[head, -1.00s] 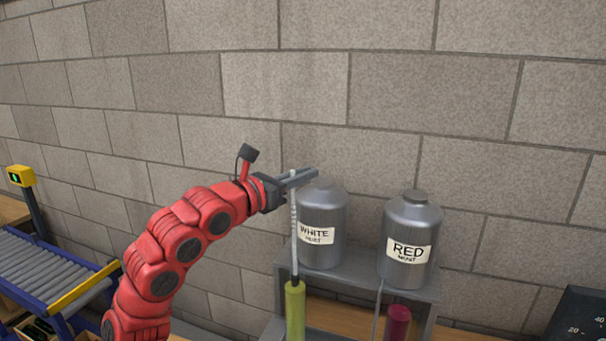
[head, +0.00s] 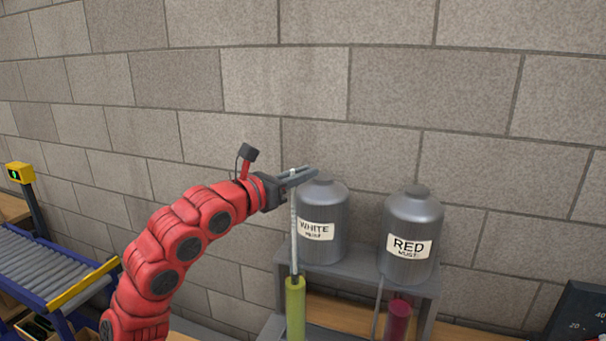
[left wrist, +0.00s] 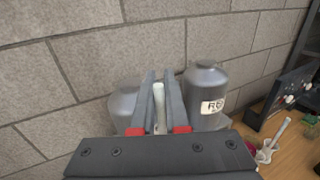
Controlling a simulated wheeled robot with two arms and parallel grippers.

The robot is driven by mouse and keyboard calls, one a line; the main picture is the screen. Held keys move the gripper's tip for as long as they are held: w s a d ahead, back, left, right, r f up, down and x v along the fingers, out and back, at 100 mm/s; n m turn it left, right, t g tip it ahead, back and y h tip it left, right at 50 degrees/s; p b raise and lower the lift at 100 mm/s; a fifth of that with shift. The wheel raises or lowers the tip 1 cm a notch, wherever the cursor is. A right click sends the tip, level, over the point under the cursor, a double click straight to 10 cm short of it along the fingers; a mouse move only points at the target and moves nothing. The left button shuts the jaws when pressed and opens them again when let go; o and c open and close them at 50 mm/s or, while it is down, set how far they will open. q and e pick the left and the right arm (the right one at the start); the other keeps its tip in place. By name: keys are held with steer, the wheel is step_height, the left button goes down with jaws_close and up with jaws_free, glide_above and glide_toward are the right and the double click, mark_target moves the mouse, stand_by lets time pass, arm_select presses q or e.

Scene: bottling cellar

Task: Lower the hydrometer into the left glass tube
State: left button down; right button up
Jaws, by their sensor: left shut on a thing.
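My left gripper (head: 303,177) is shut on the upper stem of the hydrometer (head: 293,228), a thin pale rod that hangs about upright. In the left wrist view its top end (left wrist: 158,94) shows between the two grey fingers. The left glass tube (head: 295,308), filled with yellow-green liquid, stands below. The hydrometer's dark lower part is at the tube's mouth; I cannot tell how far inside it is. The other glass tube (head: 398,318), with dark red liquid, stands to the right. My right gripper is not in view.
Two grey metal tanks stand on a grey shelf (head: 358,265) behind the tubes: WHITE MUST (head: 325,205) and RED MUST (head: 412,225). A roller conveyor (head: 45,265) is at the left. A dark panel (head: 580,315) is at the lower right. A block wall closes the back.

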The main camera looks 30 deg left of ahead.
arm_select(q)
steer(key=shift+f, duration=0.1)
step_height(320, 180, down, 13)
steer(key=b, duration=0.9)
stand_by(1.6)
steer(key=c, duration=0.8)
jaws_free()
steer(key=shift+c, duration=0.2)
steer(key=s+a+b, duration=0.3)
steer(key=s+b, duration=0.1)
steer(key=s, duration=1.3)
steer(key=shift+b, duration=0.4)
